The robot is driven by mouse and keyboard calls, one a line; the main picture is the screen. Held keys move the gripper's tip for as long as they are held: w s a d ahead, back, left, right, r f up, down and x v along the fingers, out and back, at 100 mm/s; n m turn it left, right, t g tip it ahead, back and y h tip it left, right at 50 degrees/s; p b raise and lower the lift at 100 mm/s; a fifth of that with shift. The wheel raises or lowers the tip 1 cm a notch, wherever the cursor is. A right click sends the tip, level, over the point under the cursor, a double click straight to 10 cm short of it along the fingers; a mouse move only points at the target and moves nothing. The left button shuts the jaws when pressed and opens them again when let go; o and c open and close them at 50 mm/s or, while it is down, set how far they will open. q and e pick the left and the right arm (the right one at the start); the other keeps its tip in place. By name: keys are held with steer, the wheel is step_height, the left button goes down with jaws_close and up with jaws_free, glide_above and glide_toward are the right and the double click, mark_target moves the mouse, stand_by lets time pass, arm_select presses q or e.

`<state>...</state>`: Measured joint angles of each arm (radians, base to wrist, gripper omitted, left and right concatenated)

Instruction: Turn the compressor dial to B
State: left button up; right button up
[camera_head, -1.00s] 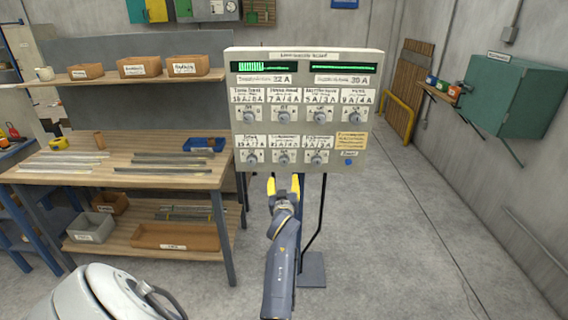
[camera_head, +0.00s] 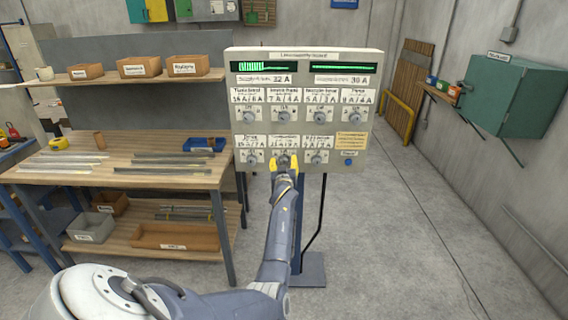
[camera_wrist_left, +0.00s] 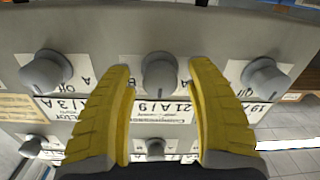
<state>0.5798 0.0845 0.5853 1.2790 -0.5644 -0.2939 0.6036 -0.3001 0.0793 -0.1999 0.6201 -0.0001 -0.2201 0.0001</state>
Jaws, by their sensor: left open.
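The compressor dial (camera_wrist_left: 158,75) is a grey round knob on the bottom row of the panel, second from the left in the head view. Its label, blurred and upside down in the left wrist view, sits next to it. My left gripper (camera_head: 284,162) has yellow fingers and is open in front of this dial. In the left wrist view the dial shows between the two fingertips, with a gap on each side. In the head view the fingers mostly cover it. I cannot tell which letter the dial points to. My right gripper is out of view.
The control panel (camera_head: 304,52) stands on a post and holds several other dials; a neighbouring knob (camera_wrist_left: 265,76) is close beside one finger. A blue button (camera_head: 348,162) is at lower right. A workbench (camera_head: 120,160) stands left; the floor at right is clear.

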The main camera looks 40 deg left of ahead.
arm_select(q)
steer(key=shift+w+a, duration=0.2)
steer(key=shift+c, duration=0.2)
jaws_close()
stand_by(0.4)
